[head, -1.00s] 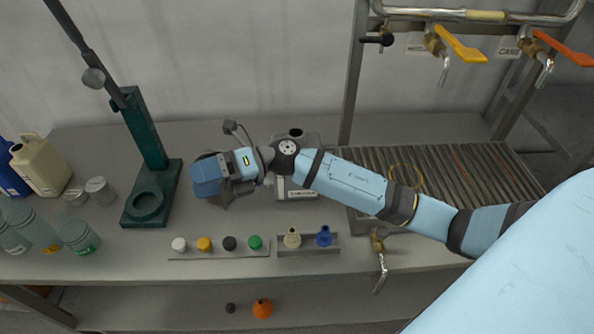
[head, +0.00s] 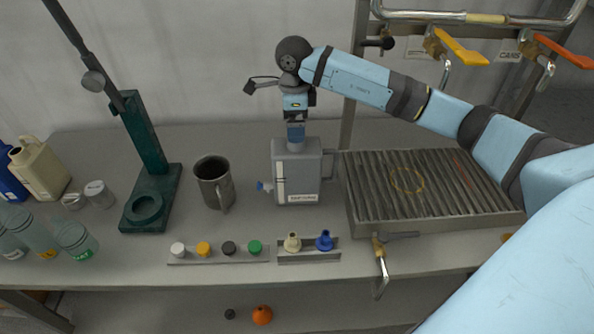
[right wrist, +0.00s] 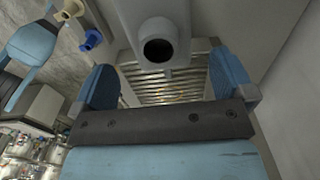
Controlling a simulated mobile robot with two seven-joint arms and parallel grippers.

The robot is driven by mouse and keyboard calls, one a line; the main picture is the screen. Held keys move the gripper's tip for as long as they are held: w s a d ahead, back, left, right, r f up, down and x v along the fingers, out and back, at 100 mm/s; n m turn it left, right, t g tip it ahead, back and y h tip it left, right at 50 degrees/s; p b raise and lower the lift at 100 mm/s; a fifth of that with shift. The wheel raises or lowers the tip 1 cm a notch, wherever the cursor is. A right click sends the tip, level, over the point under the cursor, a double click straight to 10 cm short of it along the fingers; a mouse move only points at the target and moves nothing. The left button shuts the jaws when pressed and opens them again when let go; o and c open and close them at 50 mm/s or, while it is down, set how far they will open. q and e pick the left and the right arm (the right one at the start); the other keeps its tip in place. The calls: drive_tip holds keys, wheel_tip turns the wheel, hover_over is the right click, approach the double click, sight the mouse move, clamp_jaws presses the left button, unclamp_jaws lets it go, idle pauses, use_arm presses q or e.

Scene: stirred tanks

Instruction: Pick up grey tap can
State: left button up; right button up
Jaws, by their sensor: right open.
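The grey tap can (head: 297,180) stands upright on the bench, left of the slatted drain tray. It has a short neck on top, a small blue tap low on its left side and a handle on its right. My right gripper (head: 296,133) points down at the neck. In the right wrist view the open right gripper (right wrist: 162,85) has its two blue fingers wide apart, with the can's dark round mouth (right wrist: 158,48) lying between their lines, ahead of the palm. I cannot tell whether a finger touches it. My left gripper is not in the head view.
A metal mug (head: 214,182) stands left of the can. The slatted drain tray (head: 440,210) is close on its right. In front are a strip of coloured caps (head: 218,258) and a holder with two spouts (head: 308,256). A green stand (head: 150,185) is further left.

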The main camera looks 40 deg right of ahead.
sight(297, 145)
wheel_tip(297, 145, down, 3)
drive_tip(key=shift+r, duration=0.15)
drive_tip(key=f, duration=0.1)
drive_tip(key=f+p, duration=0.2)
drive_tip(key=f, duration=0.1)
drive_tip(key=shift+s+d+f, duration=0.1)
drive_tip(key=shift+s+d, duration=0.1)
drive_tip(key=shift+s, duration=0.1)
drive_tip(key=shift+f, duration=0.5)
drive_tip(key=c, duration=1.1)
drive_tip(key=shift+w+r, duration=0.1)
